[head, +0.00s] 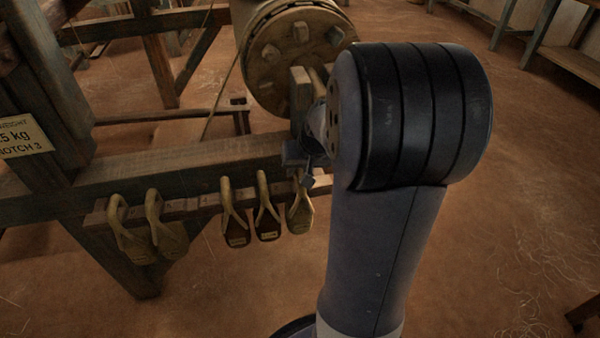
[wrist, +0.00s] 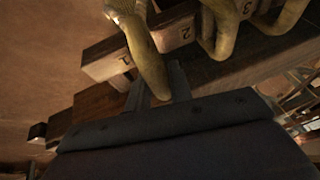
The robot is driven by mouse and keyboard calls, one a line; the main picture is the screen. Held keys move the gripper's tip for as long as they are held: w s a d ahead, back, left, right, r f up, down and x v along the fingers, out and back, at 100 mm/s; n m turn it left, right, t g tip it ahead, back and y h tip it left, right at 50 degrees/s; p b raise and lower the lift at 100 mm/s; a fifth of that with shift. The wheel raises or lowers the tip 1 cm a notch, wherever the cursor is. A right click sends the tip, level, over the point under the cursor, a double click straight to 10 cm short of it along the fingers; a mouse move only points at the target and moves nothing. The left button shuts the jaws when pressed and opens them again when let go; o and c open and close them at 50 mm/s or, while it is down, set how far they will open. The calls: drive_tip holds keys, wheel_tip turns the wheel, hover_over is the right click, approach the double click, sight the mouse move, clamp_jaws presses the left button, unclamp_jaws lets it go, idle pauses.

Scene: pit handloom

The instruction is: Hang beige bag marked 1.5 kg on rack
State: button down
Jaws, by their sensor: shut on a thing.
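My gripper (head: 308,160) is at the right end of the wooden rack rail (head: 195,207). It is shut on the loop of a beige bag (head: 300,212), which hangs just below it in front of the rail. In the wrist view the held loop (wrist: 149,62) runs between the fingertips (wrist: 158,84), beside the rail end numbered 1 (wrist: 119,56). I cannot tell whether the loop rests on the rail. The bag's marking is too small to read.
Other bags hang on the rail: a dark brown one (head: 267,220), a brown one (head: 235,225) and two tan ones (head: 130,240) at left. A sign (head: 22,136), partly cut off, reads "5 kg" and "NOTCH 3". A wooden drum (head: 290,60) stands behind.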

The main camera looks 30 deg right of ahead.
drive_tip(key=shift+w+d+r, duration=0.15)
drive_tip(key=shift+w+d, duration=0.05)
drive_tip(key=shift+w, duration=0.45)
drive_tip(key=shift+f+b, duration=0.9)
drive_tip(key=shift+f, duration=0.25)
drive_tip(key=shift+f+b, duration=0.3)
drive_tip(key=c, duration=1.2)
unclamp_jaws()
drive_tip(key=shift+f, duration=0.1)
drive_tip(key=shift+s+f, duration=0.15)
drive_tip(key=p+v, duration=0.3)
drive_tip(key=v, duration=0.8)
